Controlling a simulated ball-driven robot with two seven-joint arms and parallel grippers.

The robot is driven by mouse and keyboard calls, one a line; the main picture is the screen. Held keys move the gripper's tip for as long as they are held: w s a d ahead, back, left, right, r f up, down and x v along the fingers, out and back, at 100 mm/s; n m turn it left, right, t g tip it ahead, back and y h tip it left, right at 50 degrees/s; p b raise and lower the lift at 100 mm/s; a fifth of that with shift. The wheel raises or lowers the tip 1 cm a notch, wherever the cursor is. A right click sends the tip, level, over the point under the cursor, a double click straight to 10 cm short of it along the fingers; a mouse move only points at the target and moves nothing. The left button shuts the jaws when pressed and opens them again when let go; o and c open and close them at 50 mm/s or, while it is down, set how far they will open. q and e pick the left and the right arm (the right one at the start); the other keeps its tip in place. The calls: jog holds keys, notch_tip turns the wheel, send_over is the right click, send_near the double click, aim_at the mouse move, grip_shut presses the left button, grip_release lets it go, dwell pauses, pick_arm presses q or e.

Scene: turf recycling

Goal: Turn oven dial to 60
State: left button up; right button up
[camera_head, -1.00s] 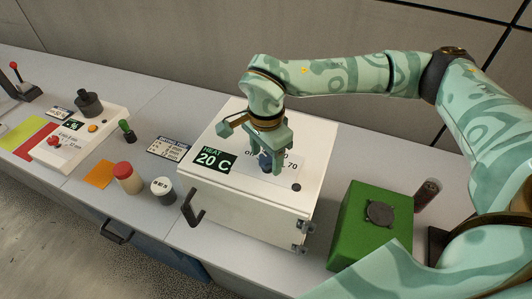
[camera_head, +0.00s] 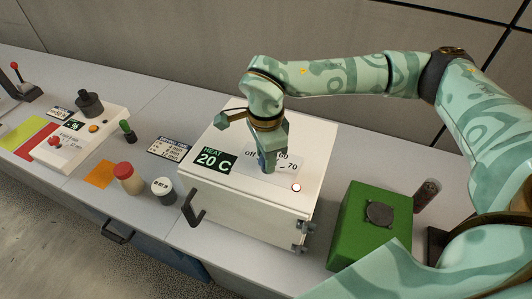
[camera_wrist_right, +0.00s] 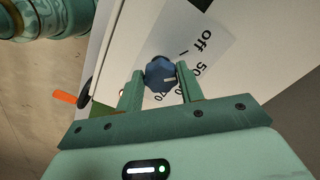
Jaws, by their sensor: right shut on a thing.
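The white oven (camera_head: 233,194) stands on the counter, with a "HEAT 20 C" display (camera_head: 214,159) on its top. In the wrist view my right gripper (camera_wrist_right: 160,88) is shut on the dial, one finger on each side. A small light (camera_head: 297,188) on the oven top is lit. My left gripper is not in view.
A green box (camera_head: 362,235) with a dark round top stands right of the oven. The oven's handle (camera_head: 194,208) sticks out in front.

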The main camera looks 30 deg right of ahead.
jog(key=m, duration=0.6)
jog(key=shift+w, duration=0.15)
jog(key=m, duration=0.6)
jog(key=shift+w+d+p, duration=0.1)
jog(key=shift+d+p, duration=0.05)
jog(key=shift+p, duration=0.25)
jog(key=shift+r+m, duration=0.1)
jog(key=shift+m, duration=0.2)
jog(key=o, duration=1)
notch_tip(320, 180, up, 16)
jog(key=shift+r, duration=0.1)
